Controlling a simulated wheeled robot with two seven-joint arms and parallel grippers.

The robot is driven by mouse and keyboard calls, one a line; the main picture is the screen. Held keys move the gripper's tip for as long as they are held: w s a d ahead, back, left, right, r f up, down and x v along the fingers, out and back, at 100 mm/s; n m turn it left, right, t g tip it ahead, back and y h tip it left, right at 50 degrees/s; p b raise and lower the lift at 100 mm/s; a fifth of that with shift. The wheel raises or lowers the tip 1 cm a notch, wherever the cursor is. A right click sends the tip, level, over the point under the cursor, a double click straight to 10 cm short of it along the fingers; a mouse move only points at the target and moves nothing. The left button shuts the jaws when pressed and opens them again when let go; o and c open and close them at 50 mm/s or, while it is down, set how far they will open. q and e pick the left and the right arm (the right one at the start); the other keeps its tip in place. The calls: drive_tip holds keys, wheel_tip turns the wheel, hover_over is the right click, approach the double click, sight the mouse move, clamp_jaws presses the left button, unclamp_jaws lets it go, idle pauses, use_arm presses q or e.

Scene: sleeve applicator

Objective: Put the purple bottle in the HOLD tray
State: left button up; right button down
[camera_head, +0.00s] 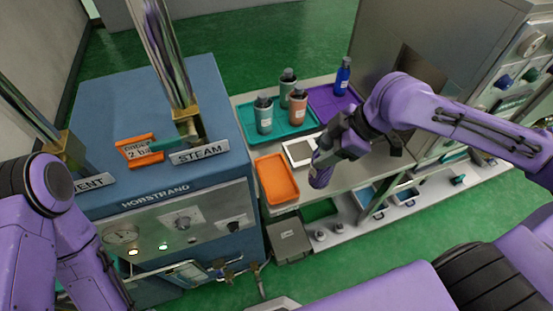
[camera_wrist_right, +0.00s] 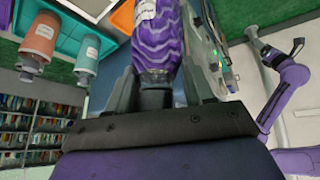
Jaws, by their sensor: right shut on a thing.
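My right gripper (camera_head: 335,152) is shut on the purple bottle (camera_head: 320,170). It holds the bottle above the front part of the bench, right of the orange tray. In the right wrist view, the bottle (camera_wrist_right: 160,35) has wavy stripes and a white label, and its dark neck is between the fingers (camera_wrist_right: 158,88). An orange tray (camera_head: 277,180), a teal tray (camera_head: 255,138) and a purple tray (camera_head: 325,110) lie on the bench. I cannot read a HOLD label on any of them. My left arm is at the left; a small dark end (camera_wrist_right: 298,45) shows in the wrist view, its jaws unclear.
Two grey-green bottles (camera_head: 264,117) and a salmon bottle (camera_head: 298,106) stand on the teal tray. A blue bottle (camera_head: 343,76) stands on the purple tray. A white-framed plate (camera_head: 300,152) lies beside the orange tray, which is empty. The blue STEAM cabinet (camera_head: 200,75) stands left.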

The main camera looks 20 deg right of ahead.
drive_tip(key=shift+a+f, duration=0.25)
drive_tip(key=shift+a, duration=0.1)
drive_tip(key=shift+w+a+f+b, duration=0.15)
drive_tip(key=shift+w+a+b, duration=0.1)
drive_tip(key=shift+b, duration=0.05)
drive_tip(key=w+r+b+x, duration=0.1)
drive_tip(key=w+b+x, duration=0.1)
drive_tip(key=x, duration=1.2)
drive_tip(key=shift+w+a, duration=0.5)
drive_tip(key=shift+w, duration=0.25)
drive_tip(key=shift+c, duration=2.2)
unclamp_jaws()
drive_tip(key=shift+s+f, duration=0.1)
